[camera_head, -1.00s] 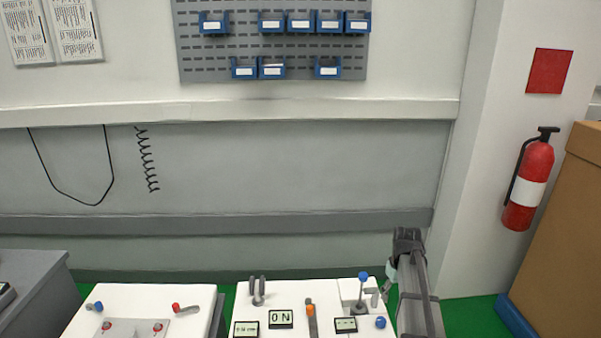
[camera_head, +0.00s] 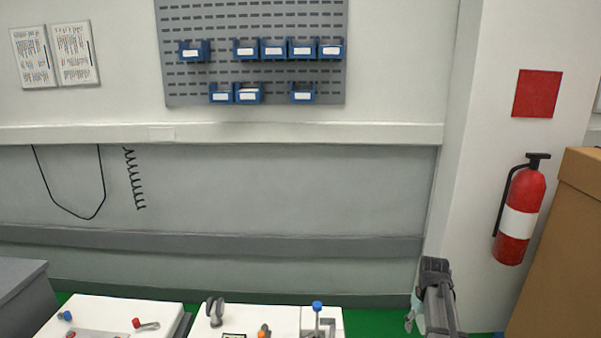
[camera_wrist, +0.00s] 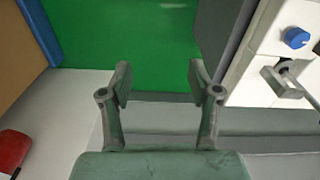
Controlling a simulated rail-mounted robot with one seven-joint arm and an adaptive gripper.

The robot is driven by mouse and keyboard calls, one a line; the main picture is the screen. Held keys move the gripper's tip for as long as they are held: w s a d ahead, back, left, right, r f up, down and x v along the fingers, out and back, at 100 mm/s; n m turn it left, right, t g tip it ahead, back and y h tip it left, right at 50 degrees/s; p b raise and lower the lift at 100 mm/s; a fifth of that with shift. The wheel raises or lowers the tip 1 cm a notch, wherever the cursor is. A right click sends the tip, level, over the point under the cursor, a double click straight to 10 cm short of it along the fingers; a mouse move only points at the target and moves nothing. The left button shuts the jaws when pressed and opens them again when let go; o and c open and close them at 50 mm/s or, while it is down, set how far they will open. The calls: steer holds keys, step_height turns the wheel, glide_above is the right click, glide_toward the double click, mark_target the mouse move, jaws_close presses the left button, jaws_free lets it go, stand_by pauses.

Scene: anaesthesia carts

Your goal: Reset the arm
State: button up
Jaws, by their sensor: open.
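My arm (camera_head: 437,298) shows at the lower right of the head view, just right of the white carts. My gripper (camera_wrist: 160,82) is seen in the wrist view with its two fingers apart and nothing between them. Green floor shows past the fingertips. In the head view the gripper is small and partly hidden at the arm's left side, apart from the right cart (camera_head: 272,318). The right cart's side, with a blue knob (camera_wrist: 296,38) and a grey metal fitting (camera_wrist: 285,78), lies right of the gripper in the wrist view.
A left white cart (camera_head: 95,311) and a grey cabinet (camera_head: 25,295) stand further left. A pegboard (camera_head: 250,75) with blue bins is on the wall. Green floor is open around my arm.

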steer(key=s+a+f+m+g+p, duration=0.1)
steer(key=s+a+f+p, duration=0.4)
steer(key=s+f, duration=0.4)
steer(key=s+a+f+m+g+p, duration=0.1)
steer(key=s+a+f+g+p, duration=0.15)
steer(key=s+a+f, duration=0.7)
steer(key=s+a+g+p, duration=0.1)
steer(key=s+a+p, duration=0.1)
steer(key=s, duration=0.7)
steer(key=s+a+r+g+p, duration=0.1)
steer(key=s+p, duration=0.4)
steer(key=s, duration=0.5)
steer(key=s+a+r+n+g+p, duration=0.1)
steer(key=s+p, duration=0.3)
steer(key=s, duration=0.5)
steer(key=shift+s+a+g, duration=0.35)
steer(key=shift+a+g, duration=0.1)
steer(key=shift+a, duration=0.4)
